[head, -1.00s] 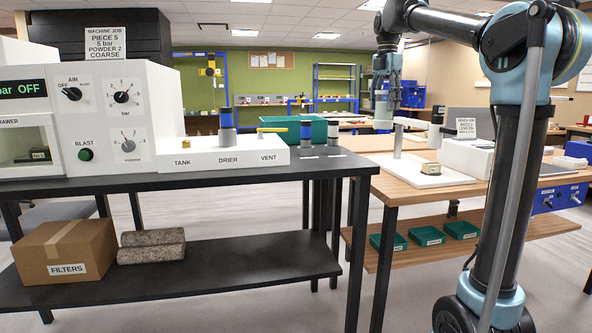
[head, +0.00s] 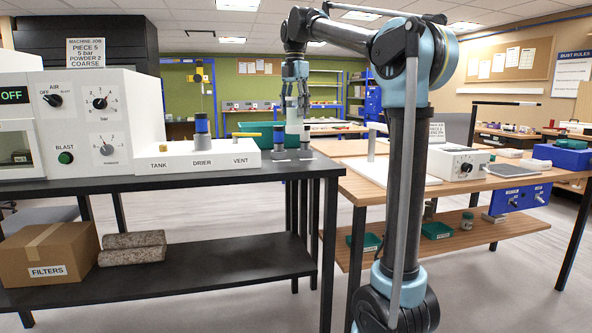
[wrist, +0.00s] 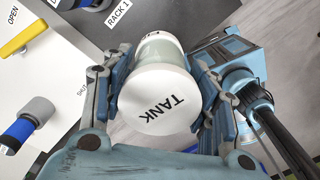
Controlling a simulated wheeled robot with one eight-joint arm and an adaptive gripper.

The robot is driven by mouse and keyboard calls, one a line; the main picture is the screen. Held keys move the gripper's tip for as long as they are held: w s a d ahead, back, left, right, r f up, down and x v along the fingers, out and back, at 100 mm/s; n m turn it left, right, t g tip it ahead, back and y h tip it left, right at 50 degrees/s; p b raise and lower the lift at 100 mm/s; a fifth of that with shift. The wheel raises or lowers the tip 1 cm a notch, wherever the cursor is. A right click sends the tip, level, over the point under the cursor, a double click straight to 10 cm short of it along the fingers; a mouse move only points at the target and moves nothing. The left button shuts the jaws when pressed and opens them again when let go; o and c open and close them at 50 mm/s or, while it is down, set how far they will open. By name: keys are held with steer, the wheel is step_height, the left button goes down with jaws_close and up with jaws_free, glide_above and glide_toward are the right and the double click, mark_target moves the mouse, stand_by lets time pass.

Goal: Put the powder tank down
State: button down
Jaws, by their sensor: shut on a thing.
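My gripper (head: 295,100) is shut on the powder tank (head: 294,118), a pale cylinder held roughly upright at the black bench's right end. In the wrist view the fingers grip both sides of the tank (wrist: 160,100), and its white cap reads TANK.
The white block (head: 205,158) marked TANK, DRIER and VENT carries a blue-banded drier (head: 201,130) and a yellow vent handle (head: 246,134). A RACK 1 label (wrist: 119,12) shows near the tank. A green bin (head: 255,132) stands behind. A wooden bench (head: 350,185) is right.

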mark_target(295, 127)
steer(key=shift+n, duration=0.4)
step_height(295, 127, down, 7)
steer(key=shift+d, duration=0.1)
steer(key=shift+f, duration=2.35)
steer(key=shift+f, duration=0.1)
steer(key=c, duration=0.6)
jaws_free()
step_height(295, 127, up, 12)
steer(key=shift+r, duration=0.1)
